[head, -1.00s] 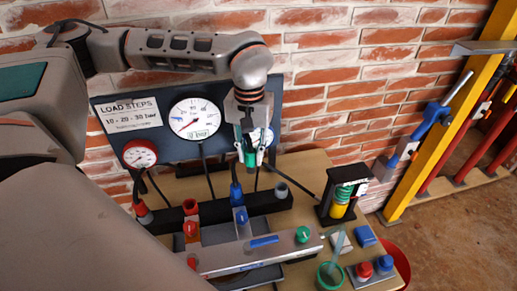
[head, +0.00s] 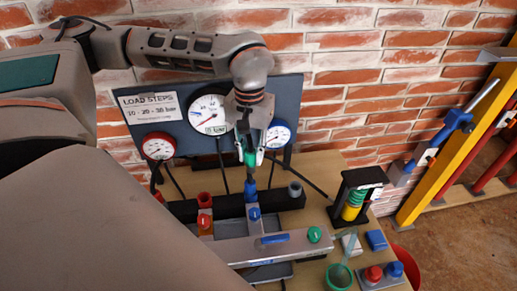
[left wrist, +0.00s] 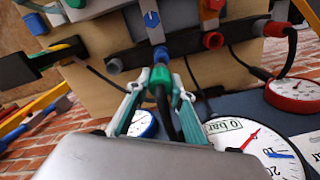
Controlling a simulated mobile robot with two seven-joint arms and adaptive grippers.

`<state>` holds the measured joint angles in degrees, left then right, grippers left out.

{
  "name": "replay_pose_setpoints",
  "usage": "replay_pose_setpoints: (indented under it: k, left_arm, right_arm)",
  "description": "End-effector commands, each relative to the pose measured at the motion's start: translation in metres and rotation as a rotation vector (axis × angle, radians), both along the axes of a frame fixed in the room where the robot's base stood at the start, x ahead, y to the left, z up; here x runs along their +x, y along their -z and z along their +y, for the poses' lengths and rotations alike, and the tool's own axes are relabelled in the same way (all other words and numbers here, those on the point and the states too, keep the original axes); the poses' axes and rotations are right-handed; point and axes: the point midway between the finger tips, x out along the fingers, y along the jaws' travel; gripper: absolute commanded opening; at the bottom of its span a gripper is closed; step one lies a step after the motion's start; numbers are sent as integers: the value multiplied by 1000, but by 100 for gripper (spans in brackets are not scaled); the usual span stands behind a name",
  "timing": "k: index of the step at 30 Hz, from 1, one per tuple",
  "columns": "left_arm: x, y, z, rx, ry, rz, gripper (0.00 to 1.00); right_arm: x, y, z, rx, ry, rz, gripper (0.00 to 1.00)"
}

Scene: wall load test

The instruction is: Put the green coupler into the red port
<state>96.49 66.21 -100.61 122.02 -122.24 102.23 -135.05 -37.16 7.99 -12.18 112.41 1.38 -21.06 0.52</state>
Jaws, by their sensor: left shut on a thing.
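The green coupler (head: 250,159) is held between the fingers of my left gripper (head: 249,154), with a dark hose attached. It also shows in the left wrist view (left wrist: 159,77), between the two fingers of my left gripper (left wrist: 160,84). The coupler is in the air above the port block, roughly over the blue port (head: 250,190). The red port (head: 205,200) is to the left of the coupler in the head view, with its dark mouth open upward. In the left wrist view the red port (left wrist: 213,40) is up and to the right. My right gripper is not in view.
A grey port (head: 295,188) stands to the right on the black block (head: 276,201). A gauge panel (head: 180,125) with hanging hoses is close behind. A black frame with a green and yellow part (head: 355,203) stands right. A green cup (head: 339,277) is in front.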

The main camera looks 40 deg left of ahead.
Motion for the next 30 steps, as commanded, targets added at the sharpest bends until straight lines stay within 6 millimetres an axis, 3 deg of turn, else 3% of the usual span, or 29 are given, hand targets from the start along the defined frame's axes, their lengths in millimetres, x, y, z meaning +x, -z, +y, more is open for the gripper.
replay_pose_setpoints:
  k: [30]
  left_arm:
    - [-48, 0, 43, 0, -1, 0, 0]
  right_arm:
    - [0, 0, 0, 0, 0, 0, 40]
